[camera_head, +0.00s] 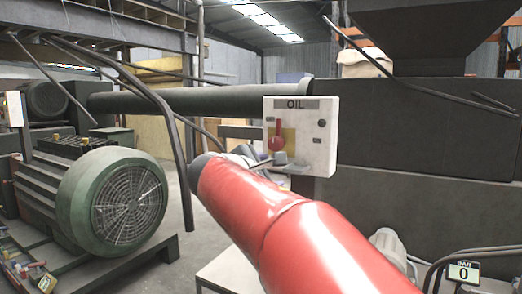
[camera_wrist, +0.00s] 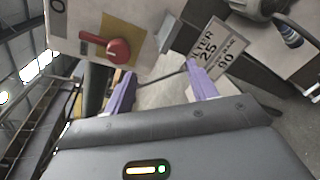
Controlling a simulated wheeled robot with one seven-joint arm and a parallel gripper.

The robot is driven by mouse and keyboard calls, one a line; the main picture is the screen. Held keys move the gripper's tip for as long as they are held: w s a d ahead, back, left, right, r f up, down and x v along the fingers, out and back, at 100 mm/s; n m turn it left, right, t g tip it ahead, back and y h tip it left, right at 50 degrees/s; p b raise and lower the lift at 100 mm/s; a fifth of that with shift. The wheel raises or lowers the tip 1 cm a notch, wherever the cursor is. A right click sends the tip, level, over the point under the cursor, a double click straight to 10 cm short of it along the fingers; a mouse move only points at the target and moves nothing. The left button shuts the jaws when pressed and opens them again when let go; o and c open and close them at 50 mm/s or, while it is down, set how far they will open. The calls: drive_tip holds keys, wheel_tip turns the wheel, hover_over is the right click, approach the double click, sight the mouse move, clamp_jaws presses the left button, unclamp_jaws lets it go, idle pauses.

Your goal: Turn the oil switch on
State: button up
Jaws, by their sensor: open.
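The oil switch is a red rotary handle (camera_head: 277,142) on a pale control box (camera_head: 315,150) labelled OIL. In the head view the handle's tip points up. In the wrist view the red handle (camera_wrist: 118,50) lies over a tan plate, its narrow end pointing left. My gripper (camera_wrist: 155,80) shows two purple fingers spread apart with nothing between them. The handle is just beyond the left finger, toward the top left of the wrist view; I cannot tell the exact gap. In the head view my red arm reaches toward the box and my gripper (camera_head: 262,158) is small and partly hidden just below the handle.
A green motor (camera_head: 112,200) with a fan grille stands at left. A long dark pipe (camera_head: 200,100) runs behind the box. Dark machinery (camera_head: 430,125) fills the right. A FILTER label (camera_wrist: 217,50) is near the right finger.

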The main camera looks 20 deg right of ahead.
sight(273, 145)
drive_tip(key=w+d+r, duration=0.1)
drive_tip(key=w+d, duration=0.1)
drive_tip(key=w, duration=0.1)
drive_tip(key=w+d+r+n+h, duration=0.1)
drive_tip(key=w+d+r, duration=0.1)
drive_tip(key=w, duration=0.1)
drive_tip(key=w+d+r+n+t+h, duration=0.1)
drive_tip(key=w+d, duration=0.1)
drive_tip(key=shift+w+d+r+p, duration=0.1)
drive_tip(key=shift+w+r+p, duration=0.05)
drive_tip(key=shift+w+p, duration=0.25)
drive_tip(key=c, duration=1)
